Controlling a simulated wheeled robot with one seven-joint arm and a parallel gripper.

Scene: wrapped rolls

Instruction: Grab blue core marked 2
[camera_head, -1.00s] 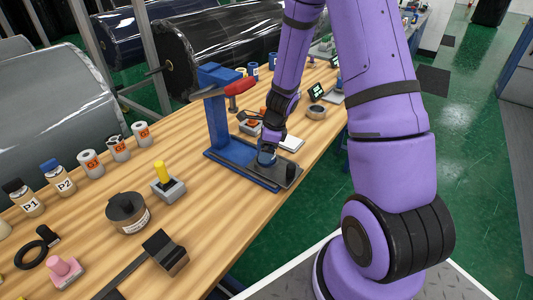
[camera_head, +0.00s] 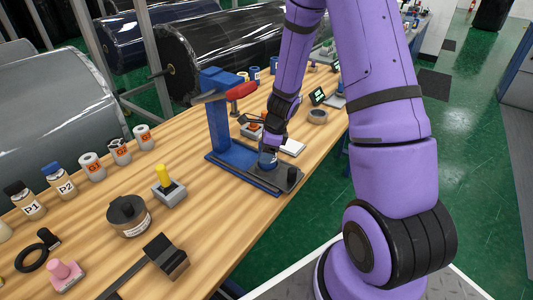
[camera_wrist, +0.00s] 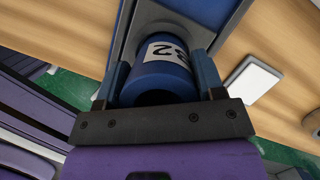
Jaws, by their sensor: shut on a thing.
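The blue core (camera_wrist: 158,76) is a hollow blue cylinder with a white label showing an upside-down 2. In the wrist view it lies between the two fingers of my gripper (camera_wrist: 160,84), which is shut on it, its open end facing the camera. In the head view my gripper (camera_head: 268,151) points down over the base of a blue stand (camera_head: 225,125), and the core (camera_head: 267,160) shows only as a small blue patch under it. I cannot tell whether the core touches the base.
The stand's red-handled lever (camera_head: 241,90) is left of my arm. A white pad (camera_head: 292,147) lies right of my gripper. Orange-marked rolls (camera_head: 119,150), bottle P2 (camera_head: 60,180), a yellow-knobbed block (camera_head: 168,186) and a dark round tin (camera_head: 128,215) stand on the left of the bench.

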